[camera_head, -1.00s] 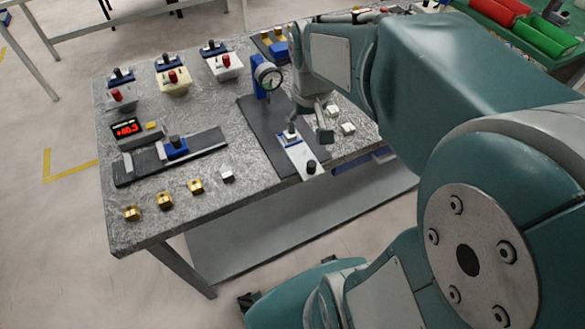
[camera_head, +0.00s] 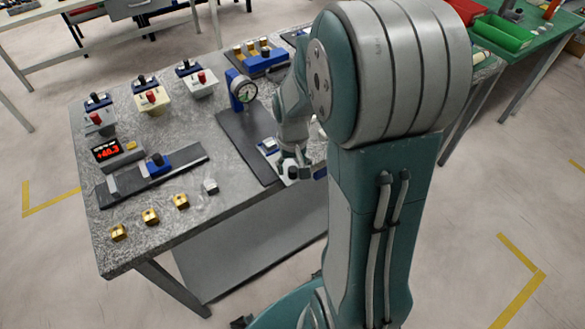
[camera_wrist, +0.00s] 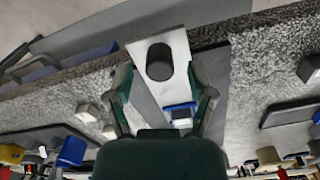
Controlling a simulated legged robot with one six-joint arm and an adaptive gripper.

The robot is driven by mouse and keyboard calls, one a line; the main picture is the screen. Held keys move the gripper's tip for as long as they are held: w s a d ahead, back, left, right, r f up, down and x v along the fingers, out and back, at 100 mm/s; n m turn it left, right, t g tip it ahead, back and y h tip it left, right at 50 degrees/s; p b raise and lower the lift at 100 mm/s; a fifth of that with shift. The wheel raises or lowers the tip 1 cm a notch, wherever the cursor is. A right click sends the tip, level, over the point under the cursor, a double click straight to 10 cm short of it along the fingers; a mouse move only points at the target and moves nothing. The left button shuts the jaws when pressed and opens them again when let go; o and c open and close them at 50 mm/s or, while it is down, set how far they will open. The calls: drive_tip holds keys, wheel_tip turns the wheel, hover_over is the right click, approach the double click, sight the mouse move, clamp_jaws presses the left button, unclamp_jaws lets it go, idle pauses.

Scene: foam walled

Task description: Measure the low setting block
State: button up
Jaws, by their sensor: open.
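My open gripper (camera_head: 291,167) is low over the table's front edge, at the front end of a light slide plate (camera_wrist: 140,50). In the wrist view my fingers (camera_wrist: 160,80) are apart, on either side of the plate, near its black knob (camera_wrist: 159,62); I cannot tell whether they touch. A blue holder (camera_wrist: 182,112) with a pale block sits farther along the plate. A dial gauge on a blue stand (camera_head: 233,88) stands behind. Several brass blocks (camera_head: 150,217) and a grey block (camera_head: 210,187) line the front edge. I cannot tell which is the low setting block.
A red display (camera_head: 107,151) and a dark rail with a blue carriage (camera_head: 157,165) are on the left. Red- and black-knobbed fixtures (camera_head: 152,100) stand behind. Two pale blocks (camera_wrist: 88,112) lie beside the plate. A green table (camera_head: 530,40) is at the right.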

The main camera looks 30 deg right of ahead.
drive_tip(key=shift+f, duration=0.7)
drive_tip(key=c, duration=1)
drive_tip(key=shift+o, duration=0.2)
drive_tip(key=shift+w, duration=0.1)
